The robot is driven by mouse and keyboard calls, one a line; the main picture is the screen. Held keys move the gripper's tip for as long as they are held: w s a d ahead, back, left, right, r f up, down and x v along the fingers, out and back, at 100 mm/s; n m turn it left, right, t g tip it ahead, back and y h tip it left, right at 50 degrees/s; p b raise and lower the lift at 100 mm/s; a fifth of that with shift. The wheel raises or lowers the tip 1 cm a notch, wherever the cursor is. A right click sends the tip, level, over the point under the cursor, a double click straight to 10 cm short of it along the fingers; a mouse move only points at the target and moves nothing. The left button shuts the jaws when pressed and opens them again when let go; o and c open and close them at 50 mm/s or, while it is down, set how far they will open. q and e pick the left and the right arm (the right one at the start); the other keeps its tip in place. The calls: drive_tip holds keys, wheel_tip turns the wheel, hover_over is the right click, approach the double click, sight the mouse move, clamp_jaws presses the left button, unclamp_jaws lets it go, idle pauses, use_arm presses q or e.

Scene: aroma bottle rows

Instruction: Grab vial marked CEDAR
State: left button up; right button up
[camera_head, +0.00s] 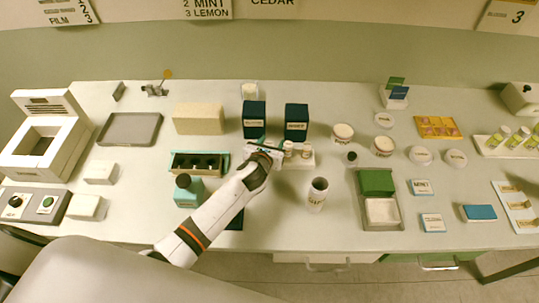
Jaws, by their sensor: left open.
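Small pale vials (306,150) stand in a white rack (308,163) at the middle of the table. Their labels are too small to read, so I cannot tell which one is marked CEDAR. My left arm reaches in from the lower left, and its open gripper (266,149) is at the left end of this rack. The gripper hides that end, and I cannot tell whether a vial is between its fingers. My right gripper is not in view.
Two dark boxes (296,121) stand just behind the rack. A white cup (317,193) stands in front. A wall sign (272,3) reads CEDAR.

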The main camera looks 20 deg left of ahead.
use_arm(q)
drive_tip(key=shift+w+f, duration=0.1)
drive_tip(key=shift+w, duration=0.1)
drive_tip(key=shift+s, duration=0.15)
drive_tip(key=c, duration=1.1)
drive_tip(key=shift+o, duration=0.2)
